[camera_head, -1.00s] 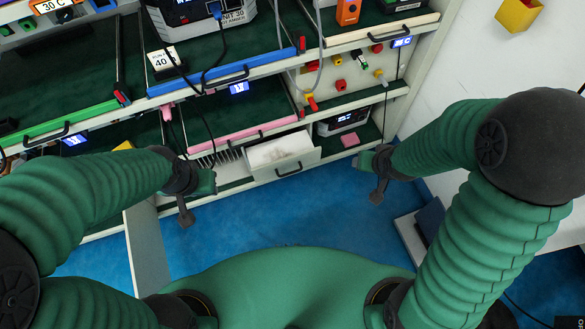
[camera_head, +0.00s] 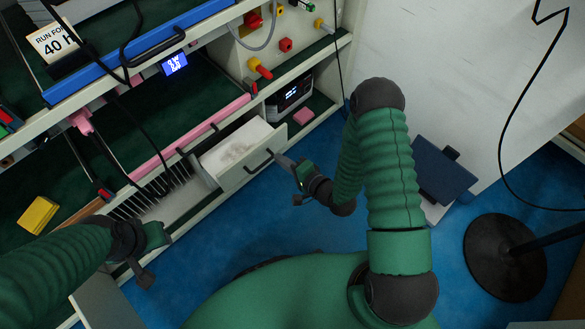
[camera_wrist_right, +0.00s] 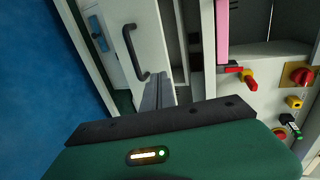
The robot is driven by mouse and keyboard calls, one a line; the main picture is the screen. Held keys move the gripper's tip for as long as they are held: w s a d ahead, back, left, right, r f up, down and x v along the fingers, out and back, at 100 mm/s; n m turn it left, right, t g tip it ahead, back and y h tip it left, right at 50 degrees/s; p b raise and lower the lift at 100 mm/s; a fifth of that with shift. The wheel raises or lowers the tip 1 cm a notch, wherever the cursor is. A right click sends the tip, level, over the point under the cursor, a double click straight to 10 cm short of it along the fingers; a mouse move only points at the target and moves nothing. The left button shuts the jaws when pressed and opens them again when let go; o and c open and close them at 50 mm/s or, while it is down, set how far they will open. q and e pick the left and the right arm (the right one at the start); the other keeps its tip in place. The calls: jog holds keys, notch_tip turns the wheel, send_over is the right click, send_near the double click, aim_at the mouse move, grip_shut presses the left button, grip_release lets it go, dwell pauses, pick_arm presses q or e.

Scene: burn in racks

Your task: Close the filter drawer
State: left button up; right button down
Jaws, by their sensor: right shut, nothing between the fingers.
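The filter drawer (camera_head: 245,160) is a pale drawer pulled out from the lower shelf of the rack, with a white filter pad (camera_head: 236,146) lying in it. Its front has a dark bar handle (camera_head: 261,163). My right gripper (camera_head: 289,164) is shut and empty, its tips close to the right part of the drawer front; contact is unclear. In the right wrist view, the shut fingers (camera_wrist_right: 158,90) point at the drawer front (camera_wrist_right: 152,45), beside the handle (camera_wrist_right: 133,52). My left gripper (camera_head: 155,256) hangs near the rack's lower left; its jaw opening is unclear.
A device with a lit display (camera_head: 291,92) and a pink block (camera_head: 304,116) are right of the drawer. A round black stand base (camera_head: 505,255) is on the blue floor.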

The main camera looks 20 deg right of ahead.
aim_at(263, 144)
jog(key=b+x, duration=0.2)
jog(key=x, duration=0.3)
jog(key=shift+w+d+r, duration=0.1)
jog(key=shift+w, duration=0.45)
jog(key=shift+w+r, duration=0.1)
jog(key=shift+w, duration=0.1)
jog(key=shift+a+r, duration=0.1)
jog(key=shift+a, duration=0.15)
jog(key=shift+w, duration=0.1)
jog(key=w+a, duration=0.1)
jog(key=w, duration=0.2)
jog(key=w+a, duration=0.1)
jog(key=w, duration=0.3)
jog(key=w+a+b, duration=0.1)
jog(key=w+a, duration=0.1)
jog(key=w, duration=0.2)
jog(key=shift+w, duration=0.2)
jog(key=shift+w+a, duration=0.15)
jog(key=shift+w, duration=0.2)
jog(key=shift+w+r, duration=0.1)
jog(key=shift+r, duration=0.05)
